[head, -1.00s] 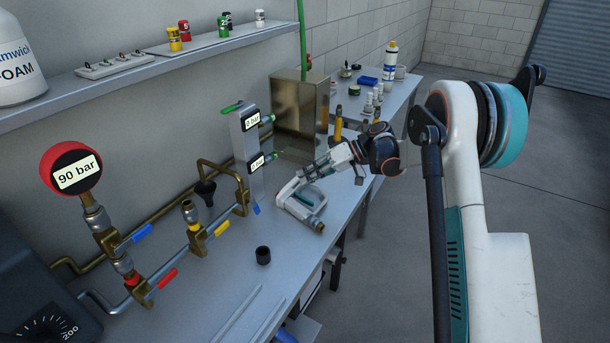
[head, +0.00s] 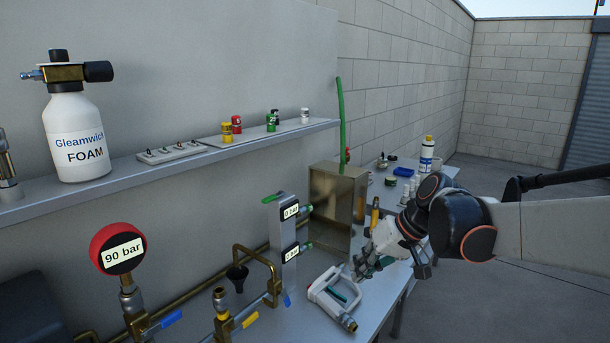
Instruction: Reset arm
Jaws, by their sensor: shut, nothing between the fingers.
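My arm (head: 535,228) reaches in from the right edge of the head view. My gripper (head: 364,268) is at its end, over the workbench just right of a white spray handle (head: 330,296) with a brass fitting. The fingers are small and partly hidden, and they look closed with nothing held. I cannot tell whether they touch the handle.
A grey block with two bar displays (head: 285,240) and a brass box (head: 337,205) stand behind the handle. Brass pipes with a red 90 bar gauge (head: 118,248) are at left. A shelf (head: 120,178) carries a foam bottle (head: 80,135). The floor (head: 515,300) is open at right.

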